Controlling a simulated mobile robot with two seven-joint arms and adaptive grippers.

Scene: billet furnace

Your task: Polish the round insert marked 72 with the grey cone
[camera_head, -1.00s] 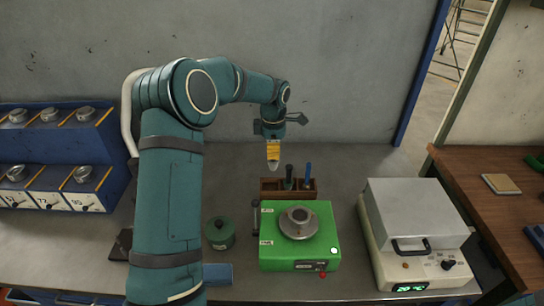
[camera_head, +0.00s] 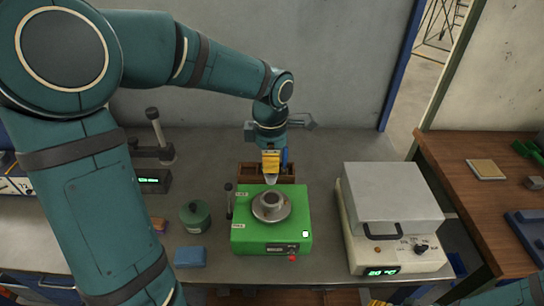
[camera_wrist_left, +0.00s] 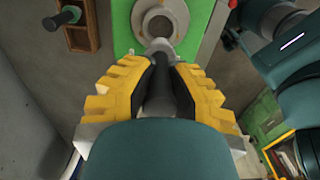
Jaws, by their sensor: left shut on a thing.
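The round insert (camera_head: 271,207) is a grey metal ring with a central hole. It sits on top of the green machine (camera_head: 243,243). No number on it is legible. My left gripper (camera_head: 270,166), with yellow fingers, points down just behind and above the insert. It is shut on the grey cone (camera_head: 270,180), whose tip points down. In the left wrist view the cone (camera_wrist_left: 160,88) lies between the yellow fingers and its narrow end overlaps the near edge of the insert (camera_wrist_left: 153,24). I cannot tell whether they touch. My right gripper is not in view.
A brown wooden holder (camera_head: 248,172) stands behind the machine. A grey-lidded box with a display (camera_head: 392,205) stands to the right. A wooden table (camera_head: 477,202) is farther right.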

